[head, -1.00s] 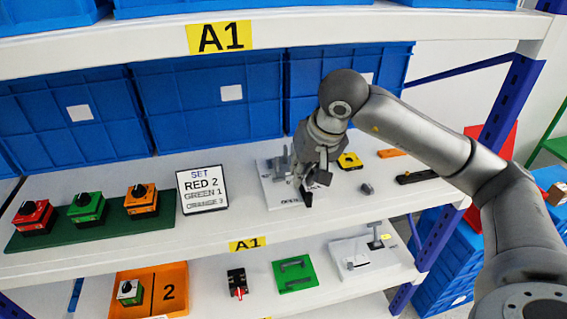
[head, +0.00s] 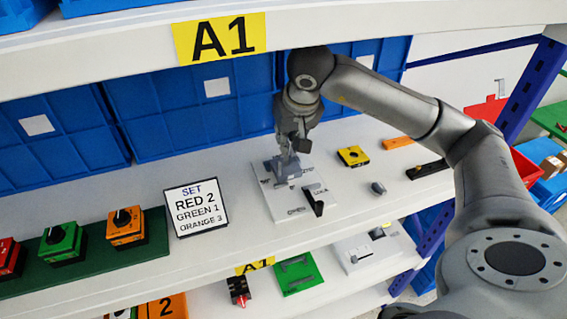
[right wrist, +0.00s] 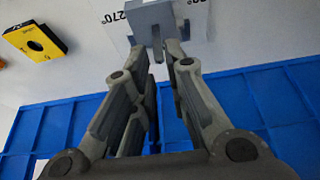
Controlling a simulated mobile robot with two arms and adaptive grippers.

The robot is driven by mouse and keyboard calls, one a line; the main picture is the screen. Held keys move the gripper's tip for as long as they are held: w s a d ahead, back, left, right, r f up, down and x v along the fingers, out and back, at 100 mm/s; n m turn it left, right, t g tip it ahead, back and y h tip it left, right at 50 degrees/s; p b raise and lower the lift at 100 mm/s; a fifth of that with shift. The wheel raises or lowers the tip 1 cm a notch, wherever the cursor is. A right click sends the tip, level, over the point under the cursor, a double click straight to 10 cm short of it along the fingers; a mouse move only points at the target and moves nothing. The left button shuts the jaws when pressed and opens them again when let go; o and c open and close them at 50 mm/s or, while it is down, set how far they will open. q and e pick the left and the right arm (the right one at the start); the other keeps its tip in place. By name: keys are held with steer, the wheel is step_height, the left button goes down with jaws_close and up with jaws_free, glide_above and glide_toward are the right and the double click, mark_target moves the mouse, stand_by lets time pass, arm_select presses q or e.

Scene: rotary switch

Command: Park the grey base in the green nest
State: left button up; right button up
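The grey base (head: 287,168) is on the white board with degree marks (head: 285,207) on the upper shelf. It also shows in the right wrist view (right wrist: 150,20), at the top, between the 270° mark and another mark. My right gripper (head: 292,150) is right at the base from above. In the right wrist view its fingers (right wrist: 157,50) are close together, one on each side of a narrow grey tab; contact is unclear. The green nest (head: 296,275), a green plate with grey rails, lies on the lower shelf and shows no base in it. My left gripper is not in view.
A sign (head: 196,207) stands left of the board. Red, green and orange switches (head: 125,228) sit on a green strip. A yellow block (head: 352,156), a small grey part (head: 377,188) and a black bar (head: 427,169) lie to the right. Blue bins (head: 190,110) stand behind.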

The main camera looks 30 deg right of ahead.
mark_target(286, 165)
steer(key=shift+p+x, duration=0.65)
steer(key=shift+x, duration=0.1)
steer(key=p+x, duration=0.1)
steer(key=x, duration=0.2)
steer(key=shift+w+f, duration=0.15)
steer(key=shift+f, duration=0.1)
steer(key=shift+d+f, duration=0.1)
jaws_close()
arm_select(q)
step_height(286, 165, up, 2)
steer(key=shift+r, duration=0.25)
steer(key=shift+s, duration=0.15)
